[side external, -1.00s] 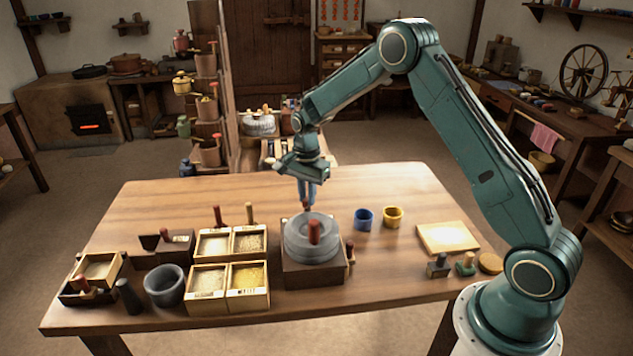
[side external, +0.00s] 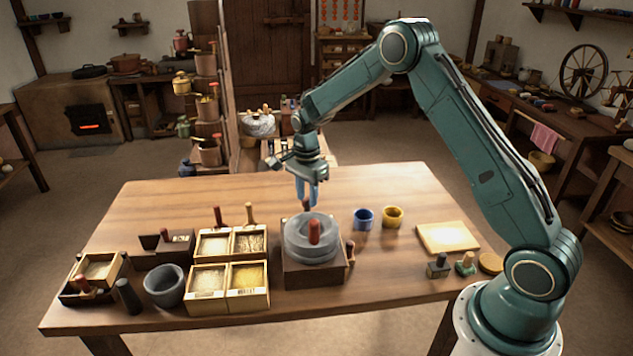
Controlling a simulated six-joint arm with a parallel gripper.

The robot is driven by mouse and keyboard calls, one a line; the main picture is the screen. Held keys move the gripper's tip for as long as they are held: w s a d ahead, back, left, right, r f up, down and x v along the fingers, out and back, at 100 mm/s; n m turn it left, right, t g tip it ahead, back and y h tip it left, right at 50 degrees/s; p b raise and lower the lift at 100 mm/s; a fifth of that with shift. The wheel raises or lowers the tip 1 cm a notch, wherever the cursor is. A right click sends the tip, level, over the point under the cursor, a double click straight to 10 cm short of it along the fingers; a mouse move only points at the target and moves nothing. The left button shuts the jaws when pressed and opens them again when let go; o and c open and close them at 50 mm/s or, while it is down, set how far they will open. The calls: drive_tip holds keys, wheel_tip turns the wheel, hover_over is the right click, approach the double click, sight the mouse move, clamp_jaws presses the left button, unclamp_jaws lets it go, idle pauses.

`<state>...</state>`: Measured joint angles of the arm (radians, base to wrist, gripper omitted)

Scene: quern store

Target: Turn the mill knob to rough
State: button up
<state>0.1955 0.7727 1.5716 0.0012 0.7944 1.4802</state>
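The mill (side external: 312,255) is a grey round stone on a dark wooden box near the middle of the table. A red-brown upright handle (side external: 314,233) stands on the stone. A small dark red-brown peg (side external: 350,253) is at the box's right side. Another red-brown peg (side external: 306,205) shows just behind the stone. My gripper (side external: 307,203) points down behind the mill, with its blue fingers at the top of this rear peg. I cannot tell whether they touch or grip it. No setting marks are readable, and the stone hides the lower part of the rear peg.
Grain boxes (side external: 229,289) and a grey bowl (side external: 164,285) stand left of the mill. Blue (side external: 363,219) and yellow (side external: 392,218) cups stand to its right, near a pale board (side external: 447,238). The table (side external: 180,205) is clear at the back left.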

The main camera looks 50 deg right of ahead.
sight(307, 198)
idle(0.4)
wheel_tip(307, 198, up, 14)
idle(0.7)
drive_tip(key=shift+s, duration=0.1)
drive_tip(key=s+a+r+n+t, duration=0.1)
drive_tip(key=s+a+r+n, duration=0.2)
drive_tip(key=s+r+n, duration=0.3)
drive_tip(key=s+a+r+n+t, duration=0.2)
drive_tip(key=s+a+r+n, duration=0.15)
drive_tip(key=s+r, duration=0.4)
drive_tip(key=s+a+f+n+t, duration=0.1)
drive_tip(key=s+n, duration=0.4)
drive_tip(key=s, duration=0.5)
drive_tip(key=s+a+f+n+t, duration=0.1)
drive_tip(key=s+n, duration=0.3)
drive_tip(key=s, duration=0.5)
drive_tip(key=shift+s+a+f+n+t, duration=0.3)
drive_tip(key=shift+s+a+f+n, duration=0.05)
drive_tip(key=shift+a+f, duration=0.45)
